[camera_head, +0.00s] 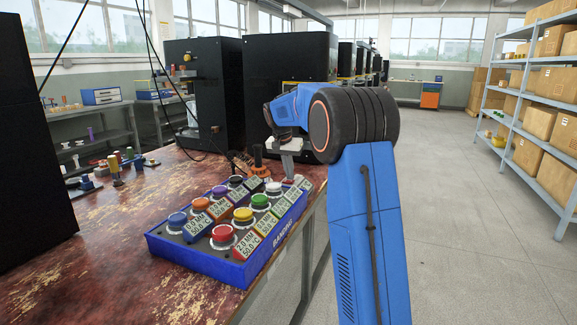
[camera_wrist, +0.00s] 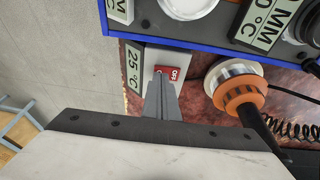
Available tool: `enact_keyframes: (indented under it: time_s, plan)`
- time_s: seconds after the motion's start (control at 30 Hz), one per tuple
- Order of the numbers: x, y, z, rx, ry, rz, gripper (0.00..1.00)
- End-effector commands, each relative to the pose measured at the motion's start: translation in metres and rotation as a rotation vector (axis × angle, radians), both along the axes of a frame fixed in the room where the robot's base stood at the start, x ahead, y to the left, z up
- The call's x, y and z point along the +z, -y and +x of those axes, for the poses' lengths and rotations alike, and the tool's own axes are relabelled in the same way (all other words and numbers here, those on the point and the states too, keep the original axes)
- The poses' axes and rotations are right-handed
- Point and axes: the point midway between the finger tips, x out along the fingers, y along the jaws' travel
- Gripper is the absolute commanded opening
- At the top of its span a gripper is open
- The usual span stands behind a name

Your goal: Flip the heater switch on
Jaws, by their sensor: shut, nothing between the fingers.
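The heater switch (camera_wrist: 172,74) is a small red rocker lettered OFF on a pale grey housing (camera_wrist: 160,55) in the wrist view. A display reading 25 °C (camera_wrist: 133,68) is beside it. My gripper (camera_wrist: 160,82) is shut and empty, its fingertips over the left part of the red rocker; I cannot tell whether they touch it. In the head view my gripper (camera_head: 289,172) points down at the far end of the blue button box, and the switch is mostly hidden behind it.
The blue box (camera_head: 205,262) with several coloured buttons and label plates lies on the worn red table (camera_head: 110,260). An orange-collared tool with a black handle (camera_wrist: 240,97) and coiled cable stands close beside the switch. Black machines (camera_head: 290,58) stand behind. The floor (camera_head: 450,200) at right is clear.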

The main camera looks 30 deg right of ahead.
Motion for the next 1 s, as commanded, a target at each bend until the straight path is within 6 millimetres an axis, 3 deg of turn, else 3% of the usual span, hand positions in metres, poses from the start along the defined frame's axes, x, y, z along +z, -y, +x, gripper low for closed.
enact_keyframes:
  time_s: [1.0]
  plan:
    - [-0.0083, -0.0032, 0.0039, 0.002, 0.0, 0.001, 0.0]
